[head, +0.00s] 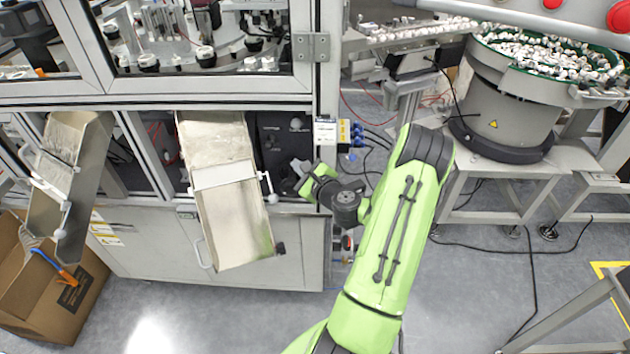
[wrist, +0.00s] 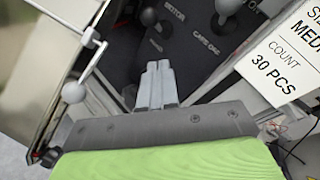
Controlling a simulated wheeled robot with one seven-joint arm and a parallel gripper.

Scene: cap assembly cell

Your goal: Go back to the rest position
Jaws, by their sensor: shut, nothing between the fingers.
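My gripper (head: 298,167) is at the front of the machine cabinet, beside the dark control panel (head: 285,140) and right of the middle metal chute. In the wrist view my gripper (wrist: 158,68) shows its two grey fingers together with nothing between them. They point toward the dark panel (wrist: 185,45), which has white lettering and grey knobs. A grey knob or lever (wrist: 228,10) lies beyond the fingertips. From these views I cannot tell whether the fingers touch the panel. My green arm reaches up from the bottom of the head view.
The metal chute (head: 235,230) with a white handle juts out left of my gripper. Another chute (head: 60,180) hangs over a cardboard box (head: 40,300). A white label (head: 325,131) is on the cabinet post. A bowl feeder (head: 495,100) stands at right. Floor is clear in front.

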